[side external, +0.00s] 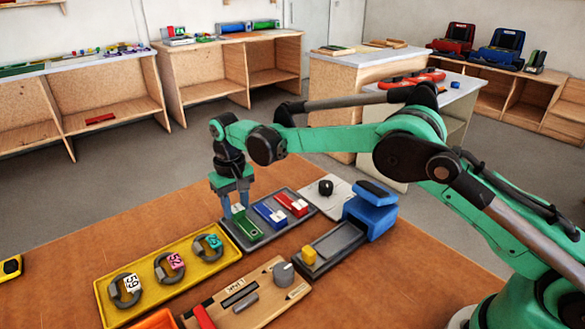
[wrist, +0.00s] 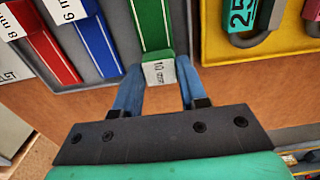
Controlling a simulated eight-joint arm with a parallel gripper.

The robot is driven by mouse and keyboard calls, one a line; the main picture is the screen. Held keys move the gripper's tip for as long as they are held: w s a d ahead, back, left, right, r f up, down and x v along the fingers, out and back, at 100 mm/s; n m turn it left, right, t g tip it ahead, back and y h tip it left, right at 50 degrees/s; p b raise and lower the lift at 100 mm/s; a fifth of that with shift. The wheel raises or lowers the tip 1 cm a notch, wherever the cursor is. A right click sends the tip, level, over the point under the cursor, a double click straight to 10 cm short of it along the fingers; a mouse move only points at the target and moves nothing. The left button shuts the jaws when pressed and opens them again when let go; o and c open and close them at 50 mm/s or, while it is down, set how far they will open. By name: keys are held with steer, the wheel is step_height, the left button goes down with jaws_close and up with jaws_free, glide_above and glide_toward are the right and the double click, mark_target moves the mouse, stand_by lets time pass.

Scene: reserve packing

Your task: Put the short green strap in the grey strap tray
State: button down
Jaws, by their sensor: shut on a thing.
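The green strap (side external: 247,226) is in the left bay of the grey strap tray (side external: 286,237), beside the blue and red straps. The jaws are shut on that end. The tray's grey rim (wrist: 198,25) shows beside it. Whether the strap touches the tray floor is hard to tell.
A blue strap (side external: 270,215) and a red strap (side external: 292,204) fill the neighbouring bays. A yellow tray (side external: 193,283) with several numbered rings is close on the left. A wooden board (side external: 262,298) and a blue device (side external: 370,211) stand in front and right.

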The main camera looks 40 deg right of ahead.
steer(key=shift+f, duration=0.25)
steer(key=shift+c, duration=0.4)
jaws_free()
steer(key=shift+r, duration=3.5)
